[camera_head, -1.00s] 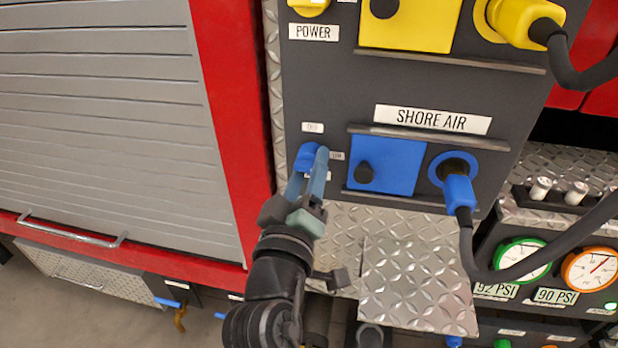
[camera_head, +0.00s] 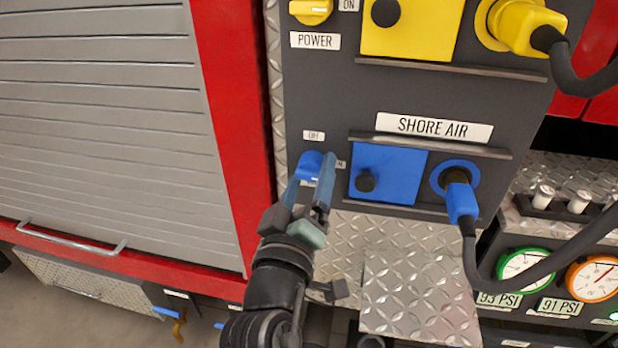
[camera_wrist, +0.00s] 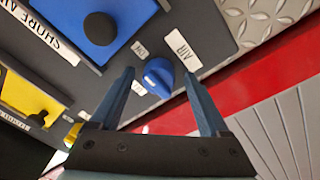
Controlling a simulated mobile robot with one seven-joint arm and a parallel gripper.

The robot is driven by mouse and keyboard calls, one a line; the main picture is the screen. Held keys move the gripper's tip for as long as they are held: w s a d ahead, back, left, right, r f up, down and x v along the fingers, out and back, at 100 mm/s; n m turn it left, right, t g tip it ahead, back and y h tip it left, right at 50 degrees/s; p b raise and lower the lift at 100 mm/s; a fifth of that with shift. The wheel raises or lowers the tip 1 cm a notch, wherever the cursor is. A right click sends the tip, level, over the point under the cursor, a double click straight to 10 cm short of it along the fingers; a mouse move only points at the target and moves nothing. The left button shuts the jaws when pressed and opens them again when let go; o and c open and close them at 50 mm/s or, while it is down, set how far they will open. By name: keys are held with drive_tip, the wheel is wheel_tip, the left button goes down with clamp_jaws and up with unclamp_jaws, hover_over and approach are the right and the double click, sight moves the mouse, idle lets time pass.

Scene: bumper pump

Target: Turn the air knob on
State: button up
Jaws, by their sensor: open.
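The blue air knob (camera_head: 309,165) sits on the dark panel, left of the blue shore air cover (camera_head: 386,172). My gripper (camera_head: 315,170) is open in front of it, with one finger on each side. In the wrist view the knob (camera_wrist: 158,77) lies between the two spread fingertips (camera_wrist: 160,74), with a visible gap on both sides. The AIR label (camera_wrist: 183,50) and ON label (camera_wrist: 139,48) show beside it. The OFF label (camera_head: 313,135) is above the knob in the head view. The fingers partly hide the knob there, so its exact turn is hard to tell.
A yellow power knob (camera_head: 311,11) is above. A blue plug (camera_head: 461,200) with a black cable hangs to the right. A diamond-plate ledge (camera_head: 420,290) juts out below. Gauges (camera_head: 523,263) stand at the lower right. A red frame and grey shutter (camera_head: 100,120) are at the left.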

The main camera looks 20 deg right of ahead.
drive_tip(key=b+v, duration=0.1)
drive_tip(key=v, duration=1.2)
drive_tip(key=shift+w+r, duration=0.1)
drive_tip(key=shift+r, duration=0.1)
drive_tip(key=w+a+r+m+t+y, duration=0.1)
drive_tip(key=w+a+r+t+y, duration=0.15)
drive_tip(key=r, duration=0.65)
drive_tip(key=w+a+r+m+t+y, duration=0.15)
drive_tip(key=r+t, duration=0.25)
drive_tip(key=r, duration=0.4)
drive_tip(key=s+a+r+t+y+p, duration=0.1)
drive_tip(key=s+r+y+p, duration=0.1)
drive_tip(key=r+p, duration=0.5)
drive_tip(key=s+a+r+t+y+p, duration=0.1)
drive_tip(key=r+p, duration=0.6)
drive_tip(key=r, duration=1.1)
drive_tip(key=s+a+r+t+y+p, duration=0.2)
drive_tip(key=r+p, duration=0.5)
drive_tip(key=r, duration=0.5)
drive_tip(key=shift+s+a+r+t+y, duration=0.2)
drive_tip(key=shift+s+a+t+y, duration=0.15)
drive_tip(key=shift+a+t+y, duration=0.35)
